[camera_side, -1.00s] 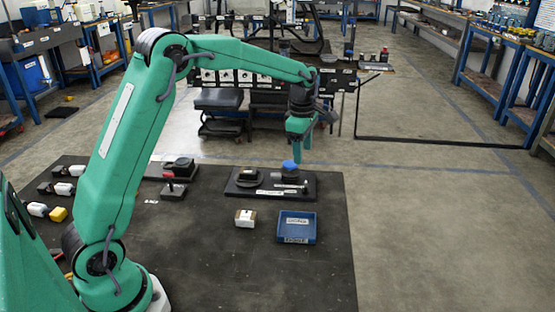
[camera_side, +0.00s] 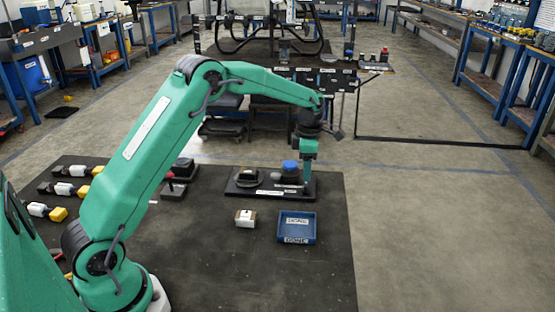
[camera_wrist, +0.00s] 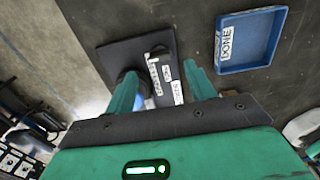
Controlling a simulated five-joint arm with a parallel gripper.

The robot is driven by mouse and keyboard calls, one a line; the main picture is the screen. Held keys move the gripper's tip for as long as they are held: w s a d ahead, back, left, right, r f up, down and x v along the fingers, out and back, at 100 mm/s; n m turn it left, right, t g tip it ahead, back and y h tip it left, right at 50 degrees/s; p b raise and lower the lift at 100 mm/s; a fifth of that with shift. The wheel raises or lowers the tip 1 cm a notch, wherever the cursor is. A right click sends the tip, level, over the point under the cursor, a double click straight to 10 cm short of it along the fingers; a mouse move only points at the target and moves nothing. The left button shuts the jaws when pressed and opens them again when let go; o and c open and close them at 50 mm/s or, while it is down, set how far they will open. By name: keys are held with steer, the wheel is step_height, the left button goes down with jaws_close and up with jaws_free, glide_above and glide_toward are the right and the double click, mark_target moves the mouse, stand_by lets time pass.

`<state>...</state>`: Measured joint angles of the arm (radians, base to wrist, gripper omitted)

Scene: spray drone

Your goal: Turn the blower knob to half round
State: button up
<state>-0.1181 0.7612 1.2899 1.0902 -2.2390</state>
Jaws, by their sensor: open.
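A black plate (camera_side: 237,191) on the dark mat carries a dark round part (camera_side: 248,176) at left, a blue-topped part (camera_side: 290,167) at right and white labels along the front. The label text is too small in the side view to tell which part is the blower knob. My gripper (camera_side: 307,182) is low at the plate's right end, beside the blue-topped part, pointing down. In the wrist view my gripper (camera_wrist: 160,72) is open, its two green fingers either side of the labels on the plate (camera_wrist: 115,52). The left finger partly covers a bluish part; contact cannot be told.
A blue tray (camera_side: 297,228) labelled DONE is in front of the plate, and a small white block (camera_side: 245,218) is left of it. Several white-and-yellow connectors (camera_side: 70,189) lie at the mat's left. The mat's front is clear.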

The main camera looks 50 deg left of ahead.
mark_target(306, 184)
steer(key=shift+f, duration=2.85)
steer(key=c, duration=1)
